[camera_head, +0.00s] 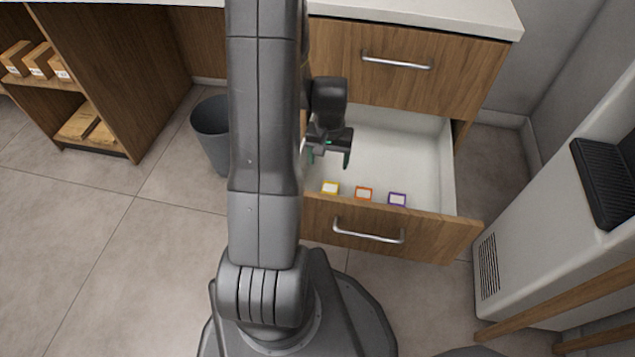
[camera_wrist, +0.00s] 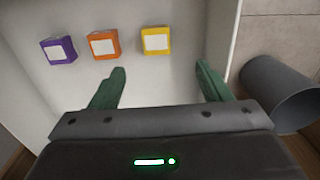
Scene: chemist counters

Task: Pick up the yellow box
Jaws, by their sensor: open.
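The yellow box (camera_head: 330,187) is small with a white label and sits in the open drawer (camera_head: 447,165), close to its front panel. In the wrist view the yellow box (camera_wrist: 156,40) lies beyond my fingertips, between their lines but nearer the middle. My gripper (camera_head: 329,158) is above the drawer, behind the yellow box. The wrist view shows my gripper (camera_wrist: 161,72) open, its two green fingers apart with nothing between them.
An orange box (camera_head: 363,193) and a purple box (camera_head: 397,199) stand in a row beside the yellow one. A closed drawer (camera_head: 400,75) and the counter top are above. A grey bin (camera_head: 212,135) stands left of the drawer. The drawer's middle is empty.

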